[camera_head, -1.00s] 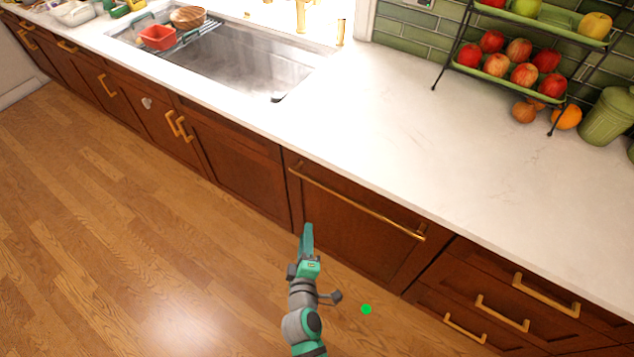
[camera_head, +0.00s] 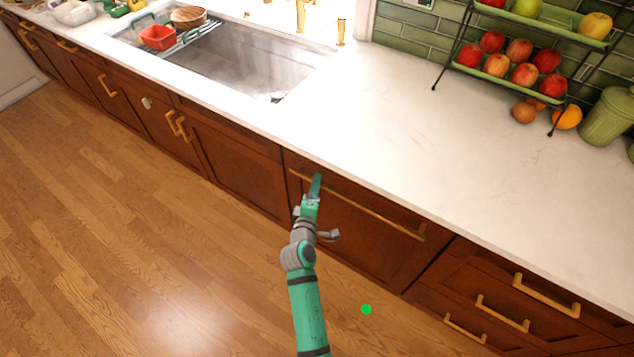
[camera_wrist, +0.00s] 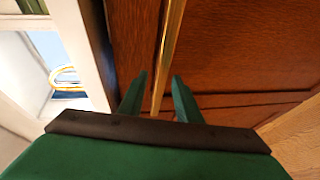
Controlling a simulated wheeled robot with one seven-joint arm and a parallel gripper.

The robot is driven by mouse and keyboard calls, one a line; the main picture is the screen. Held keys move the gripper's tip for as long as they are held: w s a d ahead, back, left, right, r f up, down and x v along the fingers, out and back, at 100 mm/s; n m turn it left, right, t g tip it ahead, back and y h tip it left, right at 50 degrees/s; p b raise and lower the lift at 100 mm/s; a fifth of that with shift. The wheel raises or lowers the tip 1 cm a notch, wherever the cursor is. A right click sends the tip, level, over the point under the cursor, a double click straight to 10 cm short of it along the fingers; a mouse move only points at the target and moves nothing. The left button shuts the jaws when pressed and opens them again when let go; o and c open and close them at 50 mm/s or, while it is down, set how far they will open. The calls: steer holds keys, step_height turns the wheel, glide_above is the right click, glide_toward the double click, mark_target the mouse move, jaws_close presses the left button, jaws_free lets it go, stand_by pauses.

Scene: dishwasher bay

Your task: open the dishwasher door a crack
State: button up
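The dishwasher door (camera_head: 350,230) is a brown wood panel under the white counter, and it looks closed and flush. Its long brass bar handle (camera_head: 385,221) runs along the upper part of the panel. My gripper (camera_head: 316,184) is in front of the handle's left part and hides a bit of it. In the wrist view, my gripper (camera_wrist: 157,80) has its two green fingers apart. The brass handle (camera_wrist: 171,45) passes through the gap between them in the picture. I cannot tell whether either finger touches it.
The white counter (camera_head: 390,120) overhangs the door from above. Drawers with brass handles (camera_head: 503,313) lie to the right, and cabinets (camera_head: 240,180) to the left. A sink (camera_head: 240,65) and a fruit rack (camera_head: 520,50) are above. The wood floor (camera_head: 130,230) is clear.

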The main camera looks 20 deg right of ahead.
steer(key=shift+x, duration=1.1)
